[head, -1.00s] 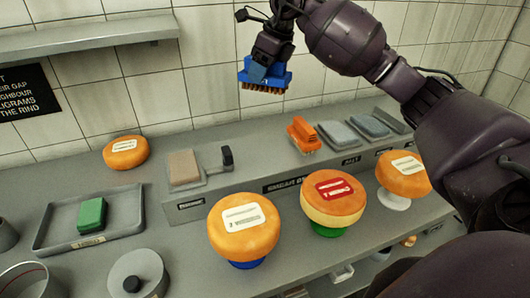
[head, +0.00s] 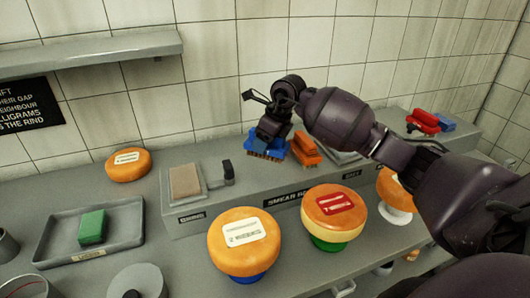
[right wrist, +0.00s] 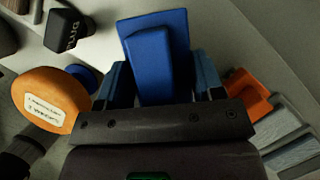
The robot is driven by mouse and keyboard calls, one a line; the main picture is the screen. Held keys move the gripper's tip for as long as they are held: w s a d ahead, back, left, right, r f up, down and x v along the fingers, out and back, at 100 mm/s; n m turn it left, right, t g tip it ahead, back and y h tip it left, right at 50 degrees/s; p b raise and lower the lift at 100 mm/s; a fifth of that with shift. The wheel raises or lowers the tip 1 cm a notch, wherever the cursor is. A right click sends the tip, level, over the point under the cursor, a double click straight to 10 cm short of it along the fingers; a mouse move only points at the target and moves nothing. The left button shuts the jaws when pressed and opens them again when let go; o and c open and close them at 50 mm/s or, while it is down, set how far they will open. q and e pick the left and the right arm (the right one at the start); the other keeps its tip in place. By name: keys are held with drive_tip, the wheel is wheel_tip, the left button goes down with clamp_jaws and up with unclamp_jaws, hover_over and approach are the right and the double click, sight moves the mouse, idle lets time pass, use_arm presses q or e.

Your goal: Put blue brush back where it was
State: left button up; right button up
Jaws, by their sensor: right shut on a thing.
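The blue brush (head: 266,147) is in my right gripper (head: 270,136), bristles facing down. In the head view it is low at the raised back shelf, just left of the orange brush (head: 305,150). I cannot tell whether its bristles touch the shelf. In the right wrist view the blue brush (right wrist: 152,50) sits between the two fingers, and the orange brush (right wrist: 245,95) lies to the right, apart from it. My left gripper is not in view.
The raised shelf (head: 240,205) also holds a tan pad (head: 185,180), a dark upright handle (head: 227,168), grey pads (head: 343,157) and a red brush (head: 423,120). Cheese wheels (head: 243,242) on coloured stands are in front. A tray (head: 120,235) with a green block (head: 92,227) is left.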

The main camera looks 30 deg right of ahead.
wheel_tip(320, 180, down, 4)
drive_tip(key=shift+f, duration=0.1)
idle(0.4)
drive_tip(key=shift+f, duration=0.15)
drive_tip(key=o, duration=0.9)
